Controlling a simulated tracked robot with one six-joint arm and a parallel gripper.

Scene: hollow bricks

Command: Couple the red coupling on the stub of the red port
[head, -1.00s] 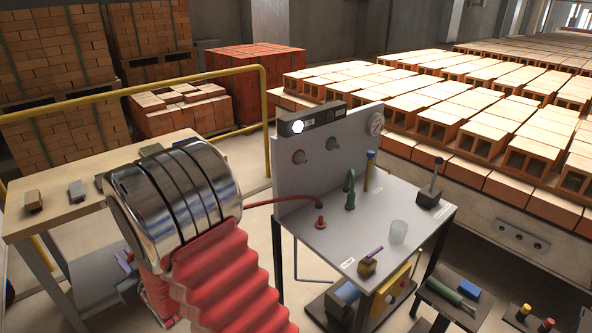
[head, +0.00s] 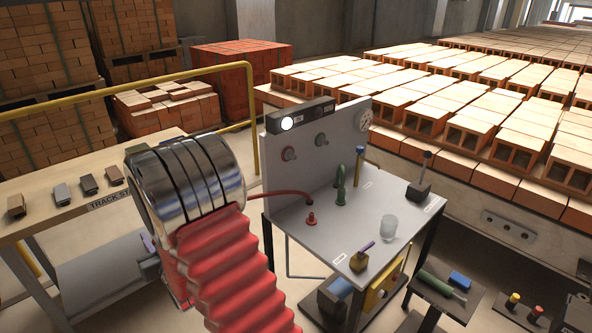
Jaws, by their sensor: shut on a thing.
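A red fitting (head: 311,218) stands upright on the grey bench top (head: 335,235). A thin red hose (head: 280,195) runs from behind my arm to just above this fitting; I cannot tell whether it joins it. The hose's left end is hidden behind my arm.
A green curved pipe (head: 341,183), a clear cup (head: 389,227) and a lever box (head: 421,188) stand on the bench. A wooden table (head: 60,222) with small blocks is left. A yellow rail (head: 252,110) runs behind. Hollow bricks (head: 470,105) fill the right.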

